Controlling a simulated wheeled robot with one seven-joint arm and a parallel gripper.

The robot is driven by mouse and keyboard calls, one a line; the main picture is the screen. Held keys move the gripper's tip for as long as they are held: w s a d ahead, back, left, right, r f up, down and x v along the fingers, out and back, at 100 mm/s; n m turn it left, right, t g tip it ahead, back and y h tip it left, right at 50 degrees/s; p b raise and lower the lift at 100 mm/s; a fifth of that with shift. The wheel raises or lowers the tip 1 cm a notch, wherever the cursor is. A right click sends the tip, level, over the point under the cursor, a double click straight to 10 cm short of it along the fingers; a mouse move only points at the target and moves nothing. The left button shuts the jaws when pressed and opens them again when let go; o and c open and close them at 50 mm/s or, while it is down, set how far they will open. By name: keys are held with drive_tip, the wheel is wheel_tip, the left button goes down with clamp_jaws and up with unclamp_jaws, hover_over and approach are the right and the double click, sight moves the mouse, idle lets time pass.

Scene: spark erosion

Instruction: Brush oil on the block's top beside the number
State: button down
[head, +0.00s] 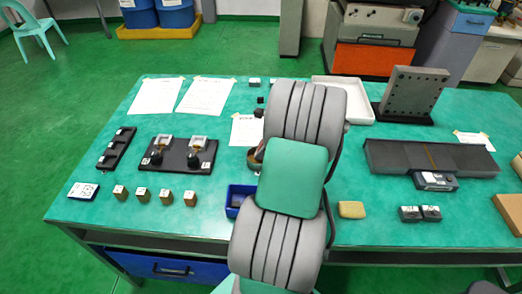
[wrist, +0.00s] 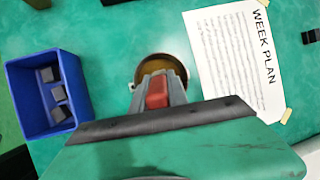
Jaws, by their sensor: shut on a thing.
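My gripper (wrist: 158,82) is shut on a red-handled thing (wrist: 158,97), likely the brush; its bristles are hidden. It hangs over a round brown pot (wrist: 160,60), whose near side the gripper covers. I cannot tell whether the tip touches what is in the pot. In the head view the pot (head: 252,163) is partly hidden behind my arm. Several small brass-coloured blocks with pale tops (head: 142,195) stand in a row at the front left of the green table; any numbers are too small to read.
A blue bin (wrist: 18,108) holding dark cubes stands left of the pot. A week plan sheet (wrist: 235,60) lies to its right. A black stand (head: 180,158) with two fixtures is behind the brass blocks. A tan sponge-like pad (head: 352,210) lies right of my arm.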

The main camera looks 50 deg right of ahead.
drive_tip(key=shift+f, duration=0.45)
drive_tip(key=shift+f, duration=0.1)
idle(1.9)
drive_tip(key=shift+p, duration=0.3)
wheel_tip(320, 180, up, 7)
drive_tip(key=p, duration=0.7)
